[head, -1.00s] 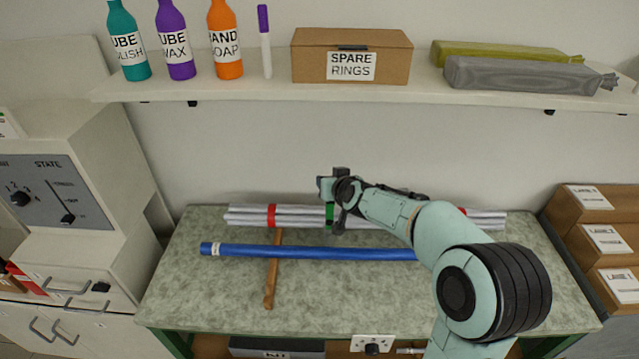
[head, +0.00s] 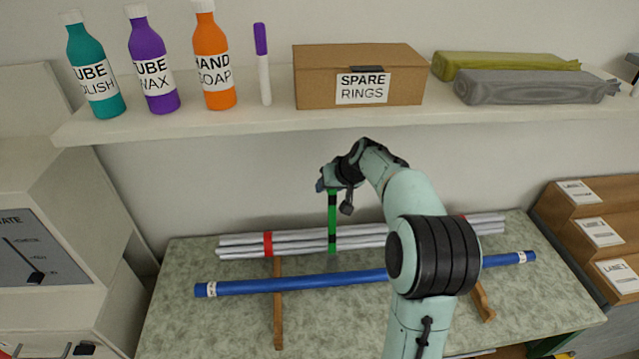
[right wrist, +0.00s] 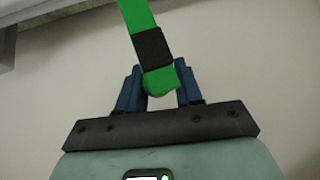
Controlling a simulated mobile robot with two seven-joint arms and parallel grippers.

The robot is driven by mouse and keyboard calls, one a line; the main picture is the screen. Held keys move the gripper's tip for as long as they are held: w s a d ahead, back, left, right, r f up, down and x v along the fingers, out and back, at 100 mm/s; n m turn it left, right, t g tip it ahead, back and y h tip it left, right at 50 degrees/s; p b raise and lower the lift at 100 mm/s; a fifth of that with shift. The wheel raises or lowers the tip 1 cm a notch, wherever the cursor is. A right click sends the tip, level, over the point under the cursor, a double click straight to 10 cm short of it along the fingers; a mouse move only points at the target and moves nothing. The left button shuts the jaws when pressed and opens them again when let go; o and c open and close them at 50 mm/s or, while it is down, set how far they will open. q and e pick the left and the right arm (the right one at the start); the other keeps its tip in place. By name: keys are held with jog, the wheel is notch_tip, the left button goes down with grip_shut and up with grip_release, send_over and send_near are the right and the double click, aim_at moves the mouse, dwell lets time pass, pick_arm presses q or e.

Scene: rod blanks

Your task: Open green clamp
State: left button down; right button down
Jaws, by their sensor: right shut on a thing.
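The green clamp (head: 332,222) is a strap at the bundle of grey rods (head: 300,240). It stands up from the rods to my right gripper (head: 330,186). In the right wrist view, the gripper (right wrist: 160,90) is shut on the end of the green strap (right wrist: 137,14), which has a black band (right wrist: 152,47). The strap's lower end is at the bundle; whether it still passes around the rods I cannot tell. My left gripper is not in view.
Red clamps (head: 268,243) sit on the rods. A blue rod (head: 300,283) lies in front across wooden supports (head: 278,320). Above is a shelf (head: 280,116) with bottles (head: 213,60), a marker (head: 263,70) and a box (head: 310,80). Label boxes (head: 575,215) stand right.

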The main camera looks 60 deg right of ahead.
jog(key=shift+d+f+g+y, duration=0.2)
jog(key=shift+f+g+y, duration=0.1)
jog(key=shift+f, duration=0.35)
jog(key=c, duration=0.9)
grip_release()
jog(key=shift+s, duration=0.1)
jog(key=shift+o, duration=0.2)
jog(key=shift+r, duration=0.35)
